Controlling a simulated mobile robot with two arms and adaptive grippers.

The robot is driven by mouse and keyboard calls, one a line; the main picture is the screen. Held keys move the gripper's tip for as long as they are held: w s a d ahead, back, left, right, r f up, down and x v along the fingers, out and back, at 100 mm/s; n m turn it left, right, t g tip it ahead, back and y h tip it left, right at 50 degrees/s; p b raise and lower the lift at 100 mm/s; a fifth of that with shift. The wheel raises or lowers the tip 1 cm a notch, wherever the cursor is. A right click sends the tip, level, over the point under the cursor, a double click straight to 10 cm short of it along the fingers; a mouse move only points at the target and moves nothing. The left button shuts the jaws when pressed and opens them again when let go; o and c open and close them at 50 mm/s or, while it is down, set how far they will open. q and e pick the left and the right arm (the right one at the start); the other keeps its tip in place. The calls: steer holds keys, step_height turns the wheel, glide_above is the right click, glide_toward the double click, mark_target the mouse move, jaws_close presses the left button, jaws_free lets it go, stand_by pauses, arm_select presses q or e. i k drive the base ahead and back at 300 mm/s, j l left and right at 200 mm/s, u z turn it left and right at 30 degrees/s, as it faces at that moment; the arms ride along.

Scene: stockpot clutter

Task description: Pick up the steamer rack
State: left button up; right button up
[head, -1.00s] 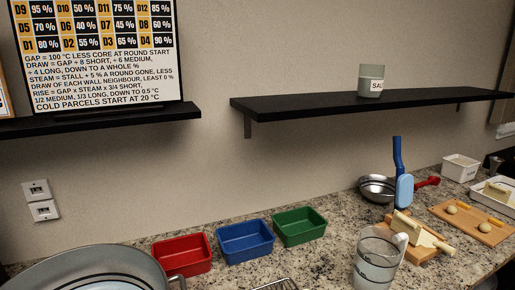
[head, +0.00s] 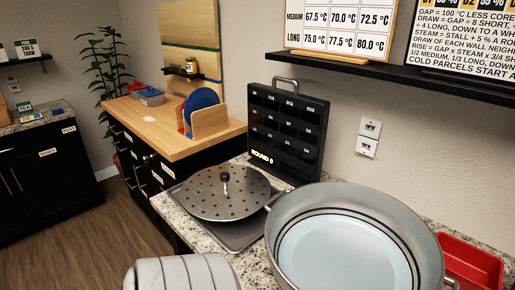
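The steamer rack (head: 208,205) looks to be the round grey perforated metal disc with a short dark upright knob in its middle. It lies flat on a dark grey tray (head: 243,236) at the left end of the granite counter. A big grey stockpot (head: 292,222) stands close to its right, with pale liquid inside and dark ring lines on its inner wall. Neither gripper shows in the head view, so nothing is seen touching the rack.
A black panel (head: 265,140) with a handle and a lit "ROUND 0" label stands behind the rack. A red bin (head: 470,262) is right of the pot. A wooden-topped cabinet (head: 160,125) stands behind left. The floor (head: 85,235) at left is clear.

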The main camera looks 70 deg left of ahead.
mark_target(224, 192)
steer(key=u, duration=0.45)
steer(key=j+u, duration=0.1)
steer(key=u, duration=0.35)
steer(key=k+j+u, duration=0.1)
steer(key=u, duration=0.8)
steer(key=j+u, duration=0.15)
steer(key=u, duration=0.3)
